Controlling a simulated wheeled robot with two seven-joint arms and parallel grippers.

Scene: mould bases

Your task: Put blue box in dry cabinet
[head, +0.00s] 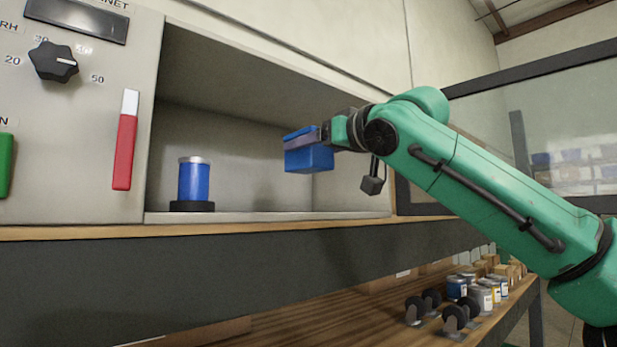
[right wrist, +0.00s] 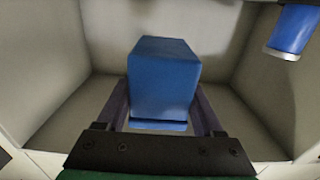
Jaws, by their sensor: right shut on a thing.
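The blue box (head: 308,159) is held in my right gripper (head: 318,138), inside the opening of the dry cabinet (head: 240,130). In the head view the box is above the cabinet floor. In the right wrist view the blue box (right wrist: 163,80) sits between the two dark fingers (right wrist: 160,115), with the cabinet's inner walls (right wrist: 100,25) around it. My right gripper is shut on the box. My left gripper is not in view.
A control panel with a black knob (head: 54,62) is at the left. Several cans and casters (head: 453,317) lie on the lower shelf.

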